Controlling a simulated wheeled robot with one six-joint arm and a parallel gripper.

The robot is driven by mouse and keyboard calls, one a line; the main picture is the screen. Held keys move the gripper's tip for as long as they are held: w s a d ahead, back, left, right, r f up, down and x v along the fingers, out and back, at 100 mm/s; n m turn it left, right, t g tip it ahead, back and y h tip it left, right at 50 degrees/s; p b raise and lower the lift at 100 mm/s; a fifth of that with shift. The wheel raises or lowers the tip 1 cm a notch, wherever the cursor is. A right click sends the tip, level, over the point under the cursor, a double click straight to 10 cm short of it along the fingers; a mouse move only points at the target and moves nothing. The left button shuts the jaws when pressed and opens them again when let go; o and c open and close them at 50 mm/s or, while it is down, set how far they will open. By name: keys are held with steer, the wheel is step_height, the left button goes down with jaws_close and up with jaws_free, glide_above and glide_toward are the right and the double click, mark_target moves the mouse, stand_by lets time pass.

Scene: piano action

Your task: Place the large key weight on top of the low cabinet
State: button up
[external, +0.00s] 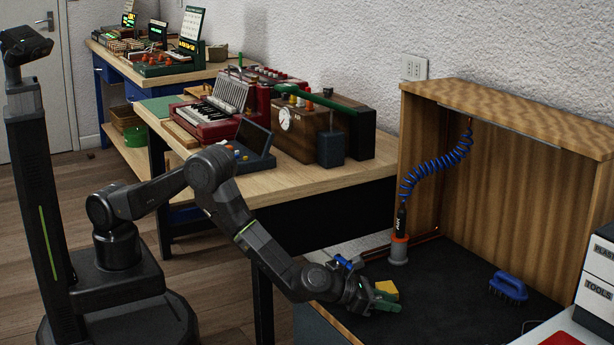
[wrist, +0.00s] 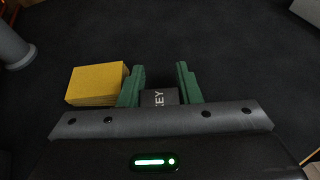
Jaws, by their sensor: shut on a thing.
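The large key weight (wrist: 158,97) is a dark block with "KEY" in pale letters. In the wrist view it sits between the two green fingers of my gripper (wrist: 161,76), which is shut on it. In the external view my gripper (external: 387,301) is low over the dark work surface (external: 450,300) of the wooden booth, near its front left edge. The weight is hidden there by the fingers. Whether the weight touches the surface is hard to tell. I cannot tell for sure which piece of furniture is the low cabinet.
A yellow block (wrist: 97,83) lies just left of my fingers; it also shows in the external view (external: 387,287). A grey holder (external: 398,250) with a blue coiled hose (external: 436,175) stands behind. A blue brush (external: 508,286) lies right. The dark surface between is clear.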

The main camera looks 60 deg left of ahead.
steer(key=shift+f, duration=0.4)
steer(key=o, duration=0.8)
steer(key=shift+r, duration=0.1)
steer(key=shift+r, duration=0.15)
steer(key=p+v, duration=0.1)
steer(key=v, duration=1.1)
steer(key=shift+p, duration=0.4)
